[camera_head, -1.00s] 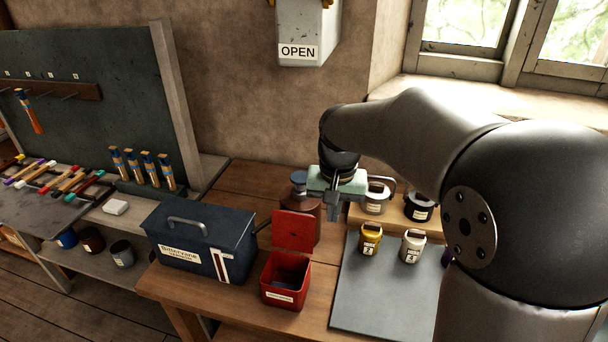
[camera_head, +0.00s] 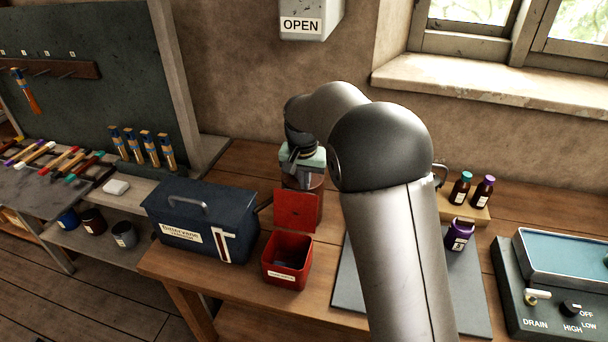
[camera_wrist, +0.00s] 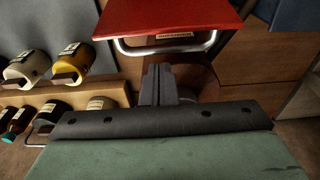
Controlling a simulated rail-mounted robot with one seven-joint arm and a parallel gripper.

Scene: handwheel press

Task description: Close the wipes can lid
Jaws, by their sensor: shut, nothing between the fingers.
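The red square wipes can (camera_head: 287,262) stands on the wooden bench, its top open. Its red lid (camera_head: 296,211) stands up at the can's rear edge. My gripper (camera_wrist: 158,85) is shut and empty, its fingers together in the wrist view. In the head view my gripper's pale green body (camera_head: 303,158) is behind and above the lid, and the fingertips cannot be made out. In the wrist view a red panel, apparently the lid (camera_wrist: 170,17), lies beyond the fingertips with a wire handle (camera_wrist: 165,48) beside it. I see no clear contact.
A brown round container (camera_head: 318,200) stands just behind the lid, close below my gripper. A dark blue toolbox (camera_head: 205,225) is left of the can. A grey mat (camera_head: 352,290) lies to the right, partly hidden by my arm. A purple-capped jar (camera_head: 460,236) stands on it.

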